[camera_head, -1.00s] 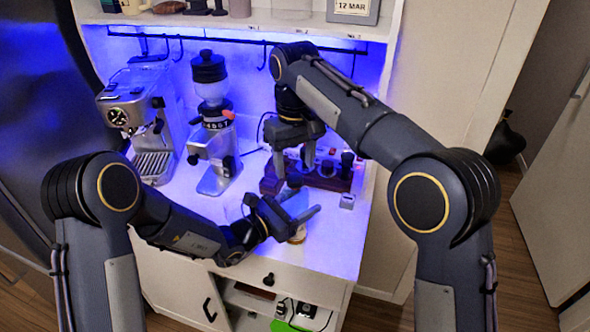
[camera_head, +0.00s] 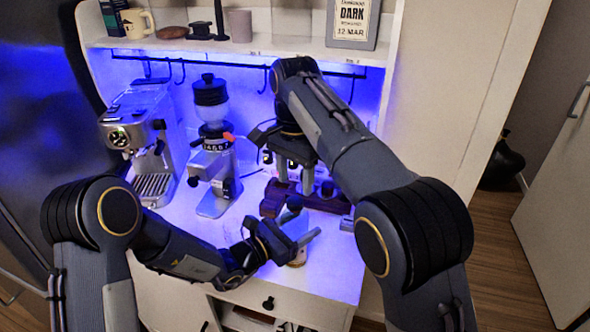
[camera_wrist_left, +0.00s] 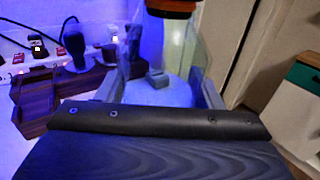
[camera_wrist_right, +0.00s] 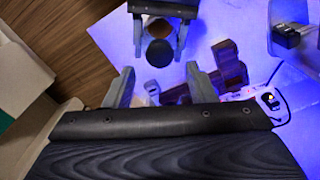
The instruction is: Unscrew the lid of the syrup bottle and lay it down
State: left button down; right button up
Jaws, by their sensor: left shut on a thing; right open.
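The syrup bottle (camera_head: 298,258) is upright over the front of the white counter, held by my left gripper (camera_head: 297,241). The left fingers are shut around its body, which is largely hidden. A dark round lid (camera_head: 294,203) tops it; in the right wrist view the lid (camera_wrist_right: 160,52) shows beside the left gripper (camera_wrist_right: 160,22). The left wrist view shows clear glass (camera_wrist_left: 172,45) between the fingers, with an orange-brown band above. My right gripper (camera_head: 295,182) is open and empty above the lid, apart from it; its fingers (camera_wrist_right: 162,86) are spread in its wrist view.
A dark red wooden stand (camera_head: 272,198) with knobbed tools is behind the bottle. The grinder (camera_head: 211,155) and espresso machine (camera_head: 140,140) stand to the left. A shelf (camera_head: 262,46) runs above.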

aim_at(295, 200)
jog(key=shift+f, duration=3.05)
jog(key=c, duration=1)
jog(key=shift+o, duration=0.2)
jog(key=n, duration=0.4)
jog(key=shift+n, duration=0.4)
jog(key=n, duration=1.2)
jog(key=shift+r+n, duration=0.1)
jog(key=shift+n, duration=0.3)
jog(key=o, duration=1)
